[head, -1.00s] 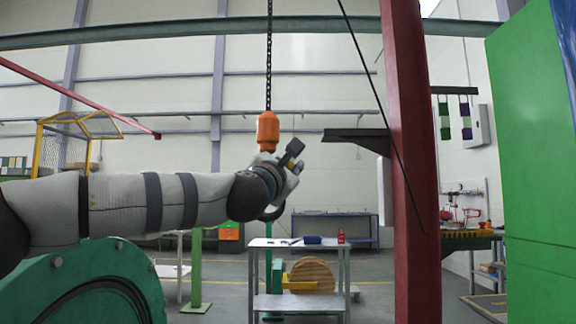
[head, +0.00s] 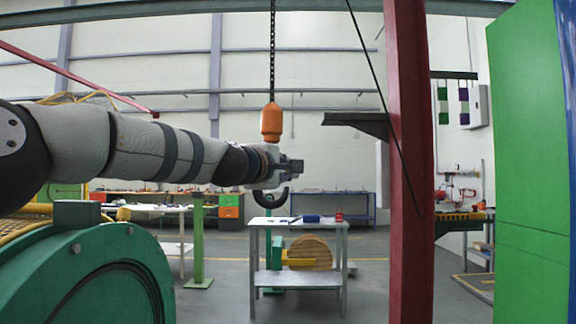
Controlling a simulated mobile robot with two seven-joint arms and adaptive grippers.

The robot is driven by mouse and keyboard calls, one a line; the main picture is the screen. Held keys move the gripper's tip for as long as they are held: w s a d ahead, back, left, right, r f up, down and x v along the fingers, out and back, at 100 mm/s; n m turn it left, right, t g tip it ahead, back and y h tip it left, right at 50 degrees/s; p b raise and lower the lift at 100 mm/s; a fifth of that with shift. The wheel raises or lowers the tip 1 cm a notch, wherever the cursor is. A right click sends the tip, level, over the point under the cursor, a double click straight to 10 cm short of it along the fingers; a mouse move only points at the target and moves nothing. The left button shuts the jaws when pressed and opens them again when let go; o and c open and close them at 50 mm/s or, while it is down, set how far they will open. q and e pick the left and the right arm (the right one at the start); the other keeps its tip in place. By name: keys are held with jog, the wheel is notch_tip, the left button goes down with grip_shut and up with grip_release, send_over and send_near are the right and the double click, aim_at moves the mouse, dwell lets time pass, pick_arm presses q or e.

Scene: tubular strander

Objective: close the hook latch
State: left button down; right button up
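An orange hook block (head: 271,122) hangs on a dark chain. Its dark hook (head: 271,199) shows below my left gripper, with the curved bottom visible. My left gripper (head: 290,168) is at the end of the arm from the left, between the block and the hook's bend. It hides the upper hook and the latch, so I cannot tell the latch's position or whether the gripper touches it. The fingers are seen from the side and their opening is unclear. My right gripper is out of view.
A small metal table (head: 300,226) with a blue item and a red item stands below and beyond the hook. A red column (head: 407,160) and a green cabinet (head: 530,160) are at the right. A green machine wheel (head: 95,265) fills the lower left.

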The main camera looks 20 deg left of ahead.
pick_arm(q)
jog(key=shift+s+a+f+m+g, duration=0.1)
jog(key=shift+a+m+g, duration=0.25)
jog(key=shift+m, duration=0.55)
jog(key=shift+s+a+f+m+g, duration=0.15)
jog(key=shift+m+g, duration=0.3)
jog(key=shift+m, duration=0.45)
jog(key=shift+w+r, duration=0.1)
jog(key=c, duration=1.6)
grip_release()
jog(key=shift+o, duration=0.2)
